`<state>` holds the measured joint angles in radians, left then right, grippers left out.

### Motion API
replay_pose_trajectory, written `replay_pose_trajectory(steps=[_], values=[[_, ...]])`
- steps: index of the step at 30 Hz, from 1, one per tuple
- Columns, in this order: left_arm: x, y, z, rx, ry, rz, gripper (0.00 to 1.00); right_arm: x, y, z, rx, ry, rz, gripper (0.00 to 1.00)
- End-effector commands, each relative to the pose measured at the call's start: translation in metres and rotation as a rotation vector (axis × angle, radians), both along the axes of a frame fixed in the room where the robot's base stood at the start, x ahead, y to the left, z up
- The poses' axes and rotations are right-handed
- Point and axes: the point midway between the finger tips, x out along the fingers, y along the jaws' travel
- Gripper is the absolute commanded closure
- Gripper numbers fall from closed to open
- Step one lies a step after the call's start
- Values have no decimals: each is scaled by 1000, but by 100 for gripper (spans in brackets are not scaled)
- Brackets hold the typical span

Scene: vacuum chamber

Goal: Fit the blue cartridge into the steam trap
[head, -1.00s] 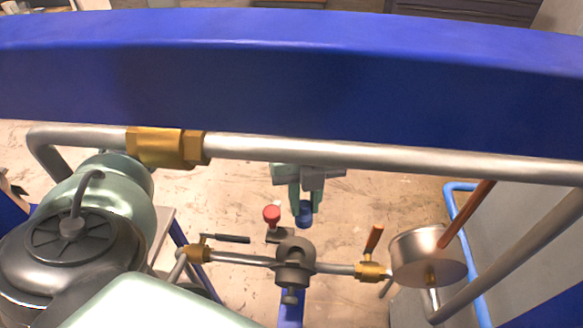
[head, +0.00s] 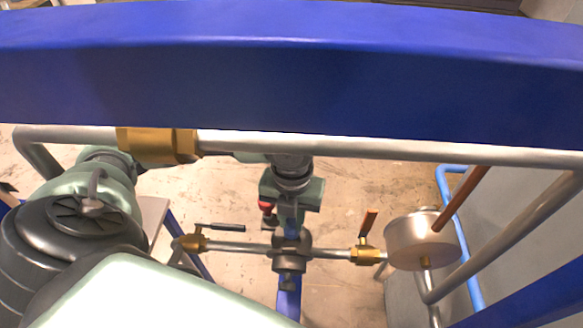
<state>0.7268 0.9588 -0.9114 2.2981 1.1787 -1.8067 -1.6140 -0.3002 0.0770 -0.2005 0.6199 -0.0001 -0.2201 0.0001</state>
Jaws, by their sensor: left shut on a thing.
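My left gripper (head: 290,222) is shut on the blue cartridge (head: 291,233). Only a small blue part of the cartridge shows below the fingers. It is at the top opening of the dark grey steam trap (head: 289,264), which sits in the pipe run at the lower middle. The gripper covers most of this spot, so I cannot tell whether the cartridge is inside the opening or just above it. A red cartridge (head: 265,206) shows just left of the gripper, partly hidden by it. My right gripper is not in view.
A thick blue beam (head: 290,70) and a grey pipe (head: 400,147) cross the upper view. A black-handled valve (head: 192,243) is left of the trap, and an orange-handled valve (head: 366,254) and a metal can (head: 422,243) are right. Bare floor lies beyond.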

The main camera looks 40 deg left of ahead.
Motion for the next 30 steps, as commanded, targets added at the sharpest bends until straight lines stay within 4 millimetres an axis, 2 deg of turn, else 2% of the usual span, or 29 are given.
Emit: replay_pose_trajectory(steps=[1,7,15,27,28,30], values=[[-1,0,-8,1,3,1,100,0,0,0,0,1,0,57],[0,0,-24,0,2,1,100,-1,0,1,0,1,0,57],[0,0,-60,0,0,1,100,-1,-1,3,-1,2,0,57],[0,0,-65,0,-1,1,100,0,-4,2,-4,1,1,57],[0,0,-65,0,-1,1,71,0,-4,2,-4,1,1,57],[0,0,-64,0,-1,1,57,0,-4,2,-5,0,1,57]])
